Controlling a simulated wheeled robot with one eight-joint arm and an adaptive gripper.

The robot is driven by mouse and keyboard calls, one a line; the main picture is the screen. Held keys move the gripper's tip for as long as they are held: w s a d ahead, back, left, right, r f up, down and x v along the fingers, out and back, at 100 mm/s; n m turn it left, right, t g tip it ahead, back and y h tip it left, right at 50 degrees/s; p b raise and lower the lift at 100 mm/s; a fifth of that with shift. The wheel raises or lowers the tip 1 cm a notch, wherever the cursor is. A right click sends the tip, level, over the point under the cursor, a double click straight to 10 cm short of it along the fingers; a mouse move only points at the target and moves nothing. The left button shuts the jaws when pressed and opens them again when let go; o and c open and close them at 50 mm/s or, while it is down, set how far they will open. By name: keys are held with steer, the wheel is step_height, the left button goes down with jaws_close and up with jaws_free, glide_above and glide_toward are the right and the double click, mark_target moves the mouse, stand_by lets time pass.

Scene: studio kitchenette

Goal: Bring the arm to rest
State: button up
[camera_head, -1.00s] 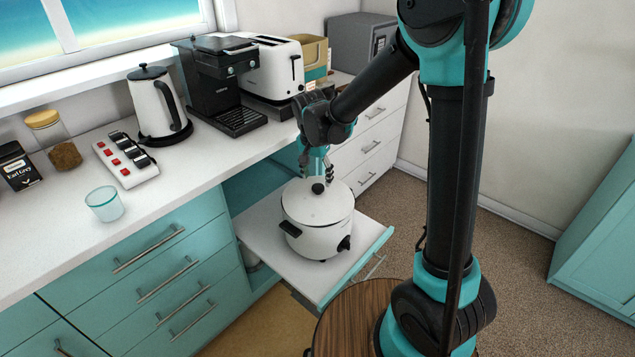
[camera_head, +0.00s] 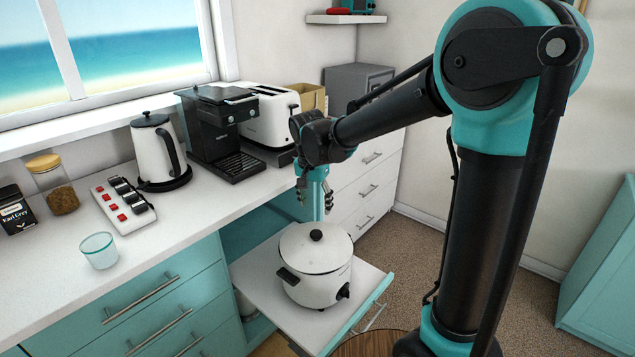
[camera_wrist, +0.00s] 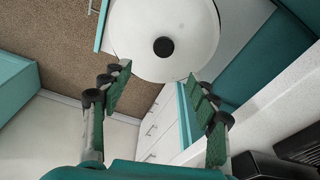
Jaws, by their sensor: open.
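My gripper (camera_head: 318,208) hangs from my arm, fingers pointing down, above the back edge of a white slow cooker (camera_head: 316,266). The cooker has a lid with a black knob and stands upright on a pulled-out shelf (camera_head: 262,284). In the wrist view my gripper (camera_wrist: 158,115) has its two green-padded fingers spread apart with nothing between them. The cooker's lid (camera_wrist: 163,20) shows beyond the fingertips, apart from them.
The counter holds a kettle (camera_head: 157,150), a coffee machine (camera_head: 216,130), a toaster (camera_head: 270,115), a power strip (camera_head: 122,200) and a glass (camera_head: 99,250). White drawers (camera_head: 368,180) stand behind my gripper. The carpet at right is open.

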steer(key=s+d+f+n+t, duration=0.1)
steer(key=s+d+f+n, duration=0.1)
steer(key=s+d+f, duration=0.3)
steer(key=s+d+f+n+t, duration=0.1)
steer(key=s+d+f+n, duration=0.2)
steer(key=s+d, duration=0.9)
steer(key=d+f, duration=0.1)
steer(key=d, duration=0.5)
steer(key=shift+s+d+f+t+y, duration=0.15)
steer(key=shift+d+f+t+y, duration=0.15)
steer(key=shift+d+f+y, duration=0.1)
steer(key=shift+r, duration=0.1)
